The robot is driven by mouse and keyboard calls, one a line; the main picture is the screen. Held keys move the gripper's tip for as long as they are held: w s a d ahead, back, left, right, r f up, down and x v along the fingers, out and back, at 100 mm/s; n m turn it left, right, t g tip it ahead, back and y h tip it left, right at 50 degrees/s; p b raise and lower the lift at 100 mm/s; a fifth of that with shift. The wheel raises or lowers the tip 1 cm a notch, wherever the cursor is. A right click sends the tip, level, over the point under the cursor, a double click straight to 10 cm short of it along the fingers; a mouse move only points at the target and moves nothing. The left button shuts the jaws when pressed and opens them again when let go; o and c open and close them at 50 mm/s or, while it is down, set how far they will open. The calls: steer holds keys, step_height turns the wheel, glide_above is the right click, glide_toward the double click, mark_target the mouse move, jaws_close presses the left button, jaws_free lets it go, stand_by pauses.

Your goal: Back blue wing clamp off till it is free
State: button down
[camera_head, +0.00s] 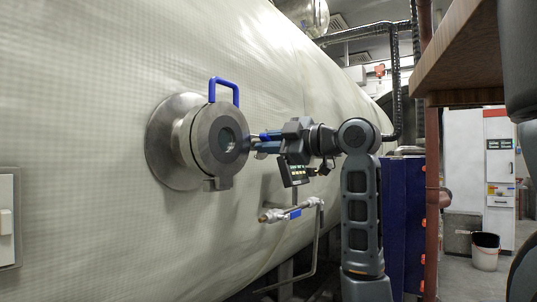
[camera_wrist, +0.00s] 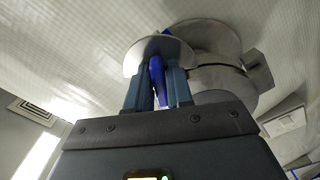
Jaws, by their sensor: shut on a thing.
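The blue wing clamp (camera_wrist: 157,78) shows in the wrist view as a bright blue upright piece between my two fingers. My gripper (camera_wrist: 157,88) is shut on it, one finger on each side. In the head view my gripper (camera_head: 257,142) reaches in from the right to the right edge of the round metal port (camera_head: 213,150), and the fingers largely cover the clamp there. The port has a small dark window and appears closed. Its rim and metal body (camera_wrist: 215,78) also show in the wrist view. The clamp's threads and seat are hidden.
A blue handle (camera_head: 224,84) stands on top of the port. A pipe with a valve (camera_head: 291,212) runs below my gripper. The pale curved chamber wall (camera_head: 80,110) fills the left. A wooden shelf (camera_head: 465,55) and a bucket (camera_head: 485,252) are at the right.

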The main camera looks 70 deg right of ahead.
steer(key=n+b, duration=0.3)
steer(key=n, duration=0.2)
steer(key=shift+f+n+b, duration=0.15)
steer(key=shift+n+b, duration=0.15)
steer(key=shift+b, duration=0.05)
stand_by(0.4)
steer(key=c, duration=1.2)
jaws_free()
steer(key=shift+o, duration=0.2)
steer(key=shift+s, duration=0.1)
steer(key=v, duration=0.7)
steer(key=shift+s, duration=0.3)
